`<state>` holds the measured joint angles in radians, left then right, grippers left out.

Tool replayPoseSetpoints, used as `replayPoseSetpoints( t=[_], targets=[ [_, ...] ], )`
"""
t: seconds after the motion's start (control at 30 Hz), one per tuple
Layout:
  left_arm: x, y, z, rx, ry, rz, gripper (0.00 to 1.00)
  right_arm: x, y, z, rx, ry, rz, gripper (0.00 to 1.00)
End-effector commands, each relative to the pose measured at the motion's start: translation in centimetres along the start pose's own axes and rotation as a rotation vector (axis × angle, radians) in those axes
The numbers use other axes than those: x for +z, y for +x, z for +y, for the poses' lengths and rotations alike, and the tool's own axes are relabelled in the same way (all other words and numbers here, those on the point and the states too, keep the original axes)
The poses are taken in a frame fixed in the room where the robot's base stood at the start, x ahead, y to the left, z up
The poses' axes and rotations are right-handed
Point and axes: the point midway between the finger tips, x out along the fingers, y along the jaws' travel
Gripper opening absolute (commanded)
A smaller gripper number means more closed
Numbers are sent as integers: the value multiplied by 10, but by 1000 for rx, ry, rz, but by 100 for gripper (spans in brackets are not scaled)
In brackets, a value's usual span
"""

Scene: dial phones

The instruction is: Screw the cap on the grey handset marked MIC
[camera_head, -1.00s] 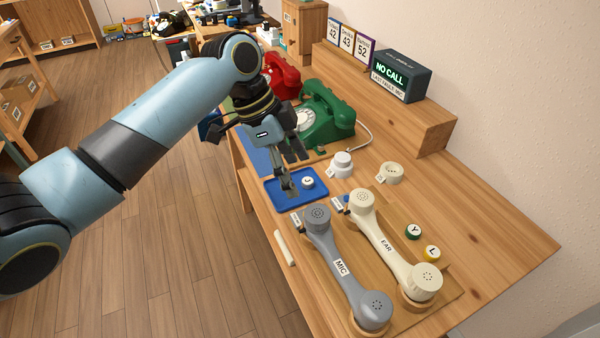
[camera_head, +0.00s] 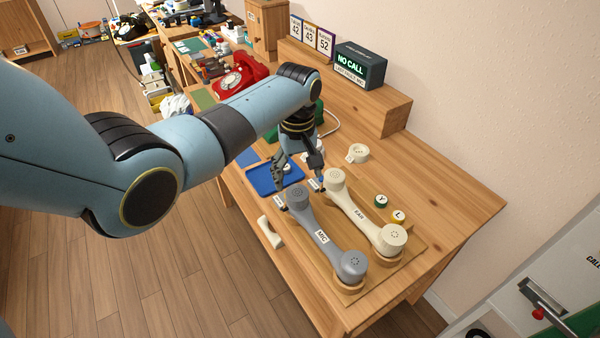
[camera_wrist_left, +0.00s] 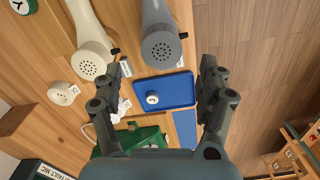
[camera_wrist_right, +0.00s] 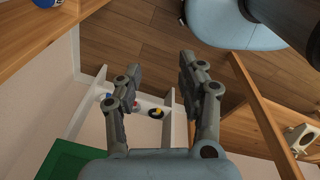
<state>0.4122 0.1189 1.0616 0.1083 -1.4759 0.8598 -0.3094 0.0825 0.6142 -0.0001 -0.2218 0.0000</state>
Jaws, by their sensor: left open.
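The grey handset marked MIC (camera_head: 323,232) lies on a wooden board on the bench. Its far end has a perforated grey cap (camera_head: 298,196), which also shows in the left wrist view (camera_wrist_left: 161,48). How tightly this cap sits cannot be told. My left gripper (camera_head: 297,186) hangs over that far end, fingers apart and pointing down. In its wrist view the left gripper (camera_wrist_left: 160,84) is open with nothing between the pads, and the cap lies beyond the fingertips. My right gripper (camera_wrist_right: 158,76) is open and empty, away from the bench; the head view does not show it.
A cream handset marked EAR (camera_head: 360,213) lies alongside. A blue tray (camera_head: 262,183) holds a small white round piece (camera_wrist_left: 152,97). A cream ring (camera_head: 357,153), two round lettered pieces (camera_head: 381,201) and a white bar (camera_head: 269,232) are nearby. A green telephone (camera_wrist_left: 130,137) stands behind.

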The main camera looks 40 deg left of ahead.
Motion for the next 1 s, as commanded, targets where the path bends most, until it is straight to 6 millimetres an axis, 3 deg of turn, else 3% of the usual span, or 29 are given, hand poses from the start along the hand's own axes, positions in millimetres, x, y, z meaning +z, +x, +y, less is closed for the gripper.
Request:
replayPoseSetpoints(
  t=[0.1,0.2,0.37,0.57,1.0],
  targets=[
    [0,10,-1,-1,1,-1,75,-22,10,-1,-1,2,35,40],
    [1,18,-1,-1,1,-1,75,-29,19,-3,-2,3,46,40],
    [1,34,-1,-1,1,-1,75,-18,36,-5,-2,3,30,40],
    [0,51,-1,0,2,-2,75,1,42,-6,-3,1,3,40],
    [0,58,-1,0,2,-1,75,-9,45,-6,-3,2,19,40]
  ],
)
